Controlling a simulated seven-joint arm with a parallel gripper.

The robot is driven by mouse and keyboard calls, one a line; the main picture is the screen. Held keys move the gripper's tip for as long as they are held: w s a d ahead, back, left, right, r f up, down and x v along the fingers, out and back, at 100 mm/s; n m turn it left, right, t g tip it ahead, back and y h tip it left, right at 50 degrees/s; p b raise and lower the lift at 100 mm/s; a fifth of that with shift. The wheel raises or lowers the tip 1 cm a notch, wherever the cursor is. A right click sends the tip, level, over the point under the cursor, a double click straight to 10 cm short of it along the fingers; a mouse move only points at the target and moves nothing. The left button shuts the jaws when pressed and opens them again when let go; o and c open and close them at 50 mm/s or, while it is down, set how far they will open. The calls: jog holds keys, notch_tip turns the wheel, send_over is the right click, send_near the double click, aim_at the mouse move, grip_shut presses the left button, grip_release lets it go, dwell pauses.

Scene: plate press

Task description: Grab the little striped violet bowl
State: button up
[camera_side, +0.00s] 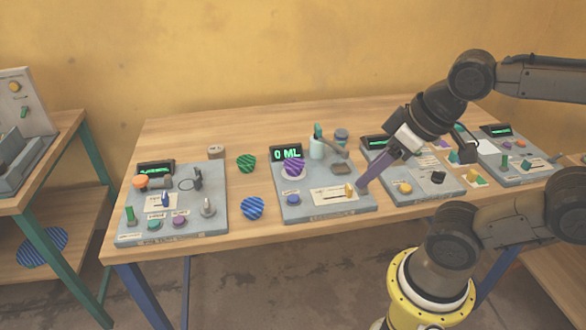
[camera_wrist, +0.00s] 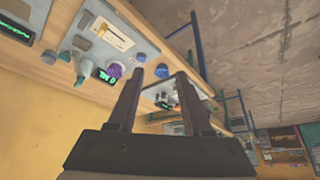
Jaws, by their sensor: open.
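The small striped violet bowl (camera_side: 294,167) sits on the grey panel (camera_side: 330,208) in the middle of the table, just below a green-lit display. My gripper (camera_side: 364,184) is to the right of the bowl in the side view, over the panel's right edge, apart from the bowl. In the wrist view my gripper (camera_wrist: 160,74) is open, with nothing held between its two fingers. There the violet bowl (camera_wrist: 115,70) shows left of the left finger, beside the display.
A striped green bowl (camera_side: 246,163) and a striped blue bowl (camera_side: 252,207) rest on bare wood left of the middle panel. A pale cup (camera_side: 317,149) with tools stands behind, right of the violet bowl. A yellow slider (camera_side: 349,190) and blue knob (camera_side: 293,200) stick up from the panel.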

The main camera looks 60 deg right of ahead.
jog(key=shift+c, duration=0.7)
